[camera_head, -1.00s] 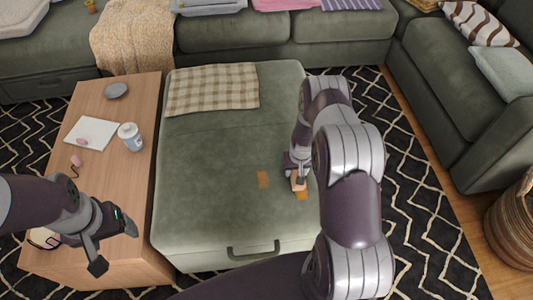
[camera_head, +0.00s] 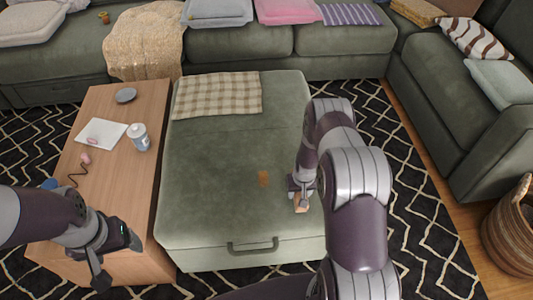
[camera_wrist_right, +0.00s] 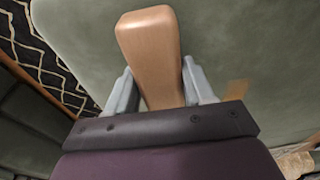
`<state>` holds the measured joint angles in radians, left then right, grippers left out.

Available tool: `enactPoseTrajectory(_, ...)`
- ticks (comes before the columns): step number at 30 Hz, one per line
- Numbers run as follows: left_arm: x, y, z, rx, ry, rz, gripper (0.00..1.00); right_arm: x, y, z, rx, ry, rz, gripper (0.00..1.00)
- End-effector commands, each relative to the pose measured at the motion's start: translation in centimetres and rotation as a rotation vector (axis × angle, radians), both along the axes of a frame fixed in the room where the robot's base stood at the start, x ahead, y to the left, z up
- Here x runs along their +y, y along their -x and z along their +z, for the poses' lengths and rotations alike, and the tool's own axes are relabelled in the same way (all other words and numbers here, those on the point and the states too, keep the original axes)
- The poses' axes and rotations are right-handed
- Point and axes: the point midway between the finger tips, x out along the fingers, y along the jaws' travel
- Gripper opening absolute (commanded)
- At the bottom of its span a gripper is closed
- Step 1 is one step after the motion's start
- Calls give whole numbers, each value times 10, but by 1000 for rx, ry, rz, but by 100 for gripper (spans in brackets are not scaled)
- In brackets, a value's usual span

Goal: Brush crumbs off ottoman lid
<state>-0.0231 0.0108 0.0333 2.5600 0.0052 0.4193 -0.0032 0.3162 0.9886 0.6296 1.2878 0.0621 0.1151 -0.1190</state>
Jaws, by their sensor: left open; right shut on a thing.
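The green ottoman (camera_head: 220,160) has a soft flat lid. A small orange-brown crumb patch (camera_head: 263,178) lies on the lid right of its middle, and it also shows in the right wrist view (camera_wrist_right: 236,91). My right gripper (camera_head: 301,192) is over the lid's right front part, shut on a wooden brush (camera_head: 301,204). The brush's smooth tan wood (camera_wrist_right: 149,45) sits between the two grey fingers in the right wrist view; its bristles are hidden. My left gripper (camera_head: 118,258) is open and empty above the front of the wooden table.
A checked cloth (camera_head: 218,95) lies on the lid's far left. The wooden table (camera_head: 112,180) at left holds a white bottle (camera_head: 139,138), a notepad (camera_head: 101,134) and a grey dish (camera_head: 126,95). A woven basket (camera_head: 514,235) stands at right.

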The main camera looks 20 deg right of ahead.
Motion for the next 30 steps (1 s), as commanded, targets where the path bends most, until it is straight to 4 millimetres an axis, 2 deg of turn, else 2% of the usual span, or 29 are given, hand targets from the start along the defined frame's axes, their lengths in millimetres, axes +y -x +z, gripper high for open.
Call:
enactPoseTrajectory(1,0,0,1,0,0,0,77,1,0,1,1,0,1,24)
enactPoseTrajectory(5,0,0,14,0,0,0,77,1,-2,28,-3,1,2,24)
enactPoseTrajectory(21,0,0,49,0,0,0,77,2,-8,74,-1,0,7,24)
enactPoseTrajectory(30,0,0,54,0,0,0,77,2,-9,82,1,0,8,24)
